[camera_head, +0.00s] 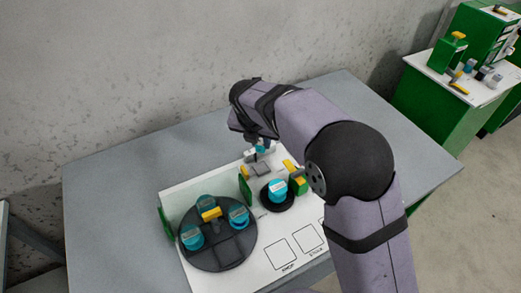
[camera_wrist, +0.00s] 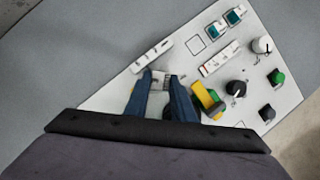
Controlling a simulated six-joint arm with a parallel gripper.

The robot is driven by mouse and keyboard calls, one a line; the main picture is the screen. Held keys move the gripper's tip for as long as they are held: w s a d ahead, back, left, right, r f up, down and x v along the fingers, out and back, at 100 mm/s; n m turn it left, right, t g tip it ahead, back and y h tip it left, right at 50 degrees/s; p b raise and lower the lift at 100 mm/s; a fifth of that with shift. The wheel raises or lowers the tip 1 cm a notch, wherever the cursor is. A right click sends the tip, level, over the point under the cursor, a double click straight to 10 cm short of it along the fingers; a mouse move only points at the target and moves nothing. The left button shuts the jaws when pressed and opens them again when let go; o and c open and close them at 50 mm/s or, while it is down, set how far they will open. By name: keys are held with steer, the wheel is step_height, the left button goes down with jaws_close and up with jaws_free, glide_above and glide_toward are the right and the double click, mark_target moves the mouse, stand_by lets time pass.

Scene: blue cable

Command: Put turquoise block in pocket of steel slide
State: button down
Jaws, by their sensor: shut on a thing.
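My gripper (camera_head: 258,143) reaches down at the back of the white board, and its blue fingers (camera_wrist: 160,82) show in the wrist view. It is shut on a turquoise block (camera_head: 262,148), mostly hidden by the fingers and wrist. Just below it is a small grey metal piece (camera_head: 262,169), which looks like the steel slide. I cannot tell its pocket, or whether the block touches it. Other turquoise blocks with grey tops stand on the dark round plate (camera_head: 225,254), and one (camera_head: 277,188) stands on a small black disc (camera_head: 272,206).
A yellow-topped green upright (camera_head: 245,188) and a yellow and green part (camera_head: 297,180) flank the small disc. The white board (camera_head: 170,202) has marked squares in front. In the wrist view, knobs (camera_wrist: 235,88) and switches (camera_wrist: 235,16) lie right. The grey table (camera_head: 110,190) is clear at left.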

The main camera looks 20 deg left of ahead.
steer(key=shift+r, duration=0.6)
steer(key=shift+p, duration=0.3)
steer(key=shift+w+p, duration=0.15)
steer(key=shift+p, duration=0.95)
steer(key=f+p, duration=0.1)
steer(key=p, duration=0.3)
steer(key=shift+f, duration=0.1)
steer(key=shift+f+p, duration=0.7)
steer(key=shift+p, duration=0.35)
steer(key=shift+f, duration=0.1)
steer(key=shift+f+b, duration=0.25)
steer(key=shift+b, duration=0.05)
step_height(320, 180, down, 6)
steer(key=b, duration=0.7)
steer(key=shift+f, duration=0.15)
steer(key=shift+f, duration=0.25)
